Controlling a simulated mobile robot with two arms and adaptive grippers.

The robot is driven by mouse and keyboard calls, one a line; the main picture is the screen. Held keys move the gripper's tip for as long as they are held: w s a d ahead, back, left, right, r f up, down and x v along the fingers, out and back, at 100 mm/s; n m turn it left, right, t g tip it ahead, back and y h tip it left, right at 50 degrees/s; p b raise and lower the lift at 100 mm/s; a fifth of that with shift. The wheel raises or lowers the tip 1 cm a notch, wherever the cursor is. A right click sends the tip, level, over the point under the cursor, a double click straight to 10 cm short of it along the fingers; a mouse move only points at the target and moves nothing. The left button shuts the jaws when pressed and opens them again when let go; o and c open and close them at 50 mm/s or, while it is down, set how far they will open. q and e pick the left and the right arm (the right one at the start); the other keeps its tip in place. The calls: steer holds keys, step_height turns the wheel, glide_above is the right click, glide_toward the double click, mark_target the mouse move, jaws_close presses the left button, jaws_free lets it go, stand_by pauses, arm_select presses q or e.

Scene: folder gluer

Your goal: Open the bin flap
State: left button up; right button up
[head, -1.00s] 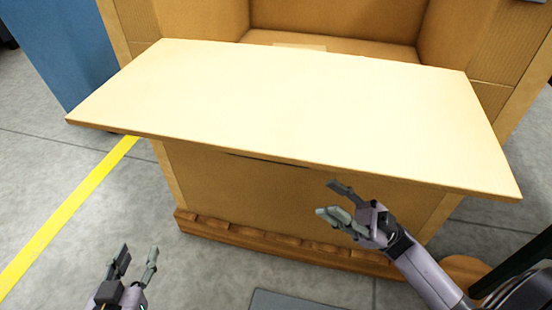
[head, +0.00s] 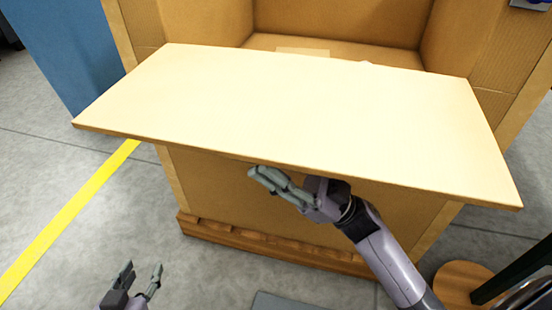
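The bin flap (head: 300,120) is a pale cardboard panel. It is folded outward and sticks out over the front of the large brown cardboard bin (head: 230,195), with the bin's inside showing behind it. My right gripper (head: 270,180) is at the flap's front edge, near its middle, partly under it. Part of that gripper is hidden by the flap, and I cannot tell whether it touches the flap or how far its fingers are apart. My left gripper (head: 142,278) is low at the left, over the floor, open and empty.
The bin stands on a wooden pallet (head: 270,245). A blue object (head: 70,55) stands at the back left. A yellow floor line (head: 70,215) runs at the left. A round wooden piece (head: 465,285) with a dark post is at the lower right. The left floor is clear.

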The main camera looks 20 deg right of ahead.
steer(key=shift+c, duration=0.6)
jaws_close()
stand_by(0.3)
